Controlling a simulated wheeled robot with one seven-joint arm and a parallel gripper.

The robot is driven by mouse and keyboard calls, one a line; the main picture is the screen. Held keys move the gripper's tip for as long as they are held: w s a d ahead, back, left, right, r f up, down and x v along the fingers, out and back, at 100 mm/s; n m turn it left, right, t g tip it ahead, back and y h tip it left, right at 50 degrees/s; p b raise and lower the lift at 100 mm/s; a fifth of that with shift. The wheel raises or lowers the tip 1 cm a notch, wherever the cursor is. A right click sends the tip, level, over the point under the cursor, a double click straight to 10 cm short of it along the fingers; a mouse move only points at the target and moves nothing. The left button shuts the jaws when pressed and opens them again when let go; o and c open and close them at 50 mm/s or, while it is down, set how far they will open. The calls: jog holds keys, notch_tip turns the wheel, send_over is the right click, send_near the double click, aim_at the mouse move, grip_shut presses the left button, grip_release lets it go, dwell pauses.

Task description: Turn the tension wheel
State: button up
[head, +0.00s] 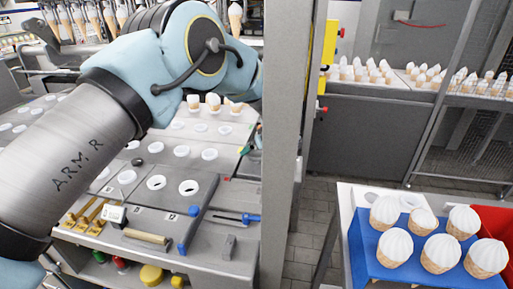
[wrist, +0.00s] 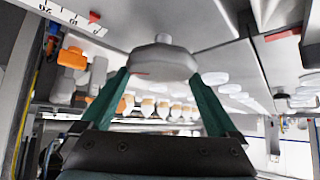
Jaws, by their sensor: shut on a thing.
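My gripper (wrist: 163,76) shows in the wrist view, with two green fingers reaching up from the dark palm. The fingers are shut on opposite sides of a pale grey, rounded wheel (wrist: 160,62), which looks like the tension wheel. A small light stub stands out from the wheel's far side, against a grey panel.
An orange knob (wrist: 72,57) and a numbered scale (wrist: 75,15) lie left of the wheel in the wrist view. In the head view, a grey post (head: 287,140) stands right of my arm. A blue tray (head: 372,262) holds several cones.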

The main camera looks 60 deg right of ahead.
jog(key=n+y, duration=0.1)
jog(key=n, duration=0.1)
jog(key=n+t+y+b, duration=0.1)
jog(key=shift+f+n+y, duration=0.2)
jog(key=shift+n+y, duration=0.1)
jog(key=shift+n, duration=0.1)
jog(key=n+y+b, duration=0.1)
jog(key=n+b, duration=0.1)
jog(key=b, duration=0.1)
jog(key=shift+y, duration=0.4)
jog(key=shift+r+n+y+b, duration=0.2)
jog(key=shift+n+y+b, duration=0.2)
jog(key=shift+n+b, duration=0.35)
jog(key=shift+r+b, duration=0.15)
jog(key=shift+b, duration=0.15)
jog(key=o, duration=1)
jog(key=shift+a, duration=0.1)
notch_tip(320, 180, up, 10)
jog(key=p, duration=0.6)
